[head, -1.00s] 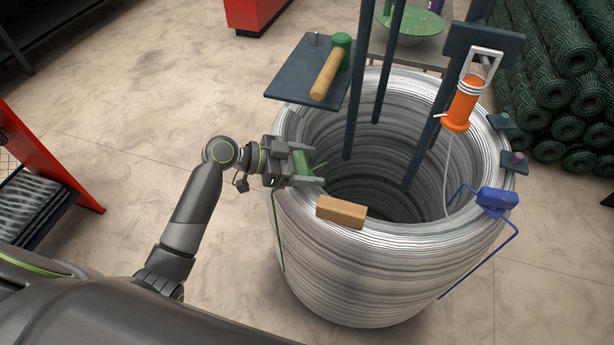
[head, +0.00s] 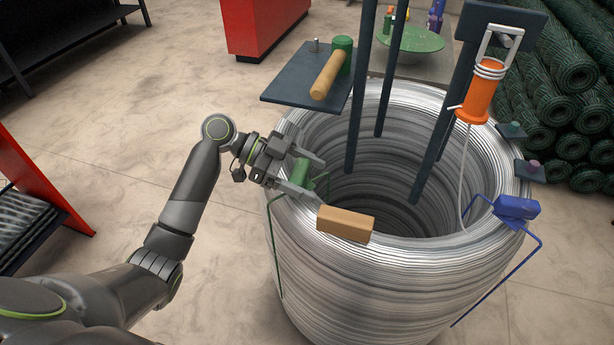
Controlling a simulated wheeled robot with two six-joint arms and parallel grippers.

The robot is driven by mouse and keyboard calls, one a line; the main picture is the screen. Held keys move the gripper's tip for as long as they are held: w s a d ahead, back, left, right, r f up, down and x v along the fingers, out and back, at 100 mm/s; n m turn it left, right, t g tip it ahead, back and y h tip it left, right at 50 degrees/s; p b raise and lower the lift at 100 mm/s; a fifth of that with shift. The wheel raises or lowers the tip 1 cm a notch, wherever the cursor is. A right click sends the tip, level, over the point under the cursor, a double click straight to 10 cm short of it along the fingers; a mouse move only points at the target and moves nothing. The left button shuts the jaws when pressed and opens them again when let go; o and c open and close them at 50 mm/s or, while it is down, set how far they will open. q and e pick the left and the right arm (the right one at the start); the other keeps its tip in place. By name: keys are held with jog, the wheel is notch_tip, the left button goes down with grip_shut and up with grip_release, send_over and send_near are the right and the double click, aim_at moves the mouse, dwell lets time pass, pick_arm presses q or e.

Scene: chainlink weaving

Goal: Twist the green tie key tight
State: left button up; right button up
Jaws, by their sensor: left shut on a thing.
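The green tie key (head: 300,172) is at the left rim of the big coil of silvery wire (head: 345,270). My left gripper (head: 316,180) is shut on the green key, with its fingers pointing right and slightly down over the rim. The fingers hide part of the key. A thin green wire (head: 273,250) runs from the key down the outside of the coil. A blue tie key (head: 516,208) with a bent blue wire sits on the right rim. My right gripper is not in view.
A tan block (head: 345,223) lies on the near rim, close to my left gripper. A dark plate (head: 309,76) with a green-headed mallet (head: 331,72) is above the far left rim. Dark posts (head: 359,100) rise inside the coil. An orange-handled tool (head: 478,92) hangs at the right.

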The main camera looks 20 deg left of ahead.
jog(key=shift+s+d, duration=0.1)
pick_arm(q)
jog(key=o, duration=1)
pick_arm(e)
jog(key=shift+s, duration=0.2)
pick_arm(q)
jog(key=shift+a, duration=0.1)
jog(key=b+v, duration=0.2)
jog(key=v, duration=1.5)
jog(key=shift+a, duration=0.15)
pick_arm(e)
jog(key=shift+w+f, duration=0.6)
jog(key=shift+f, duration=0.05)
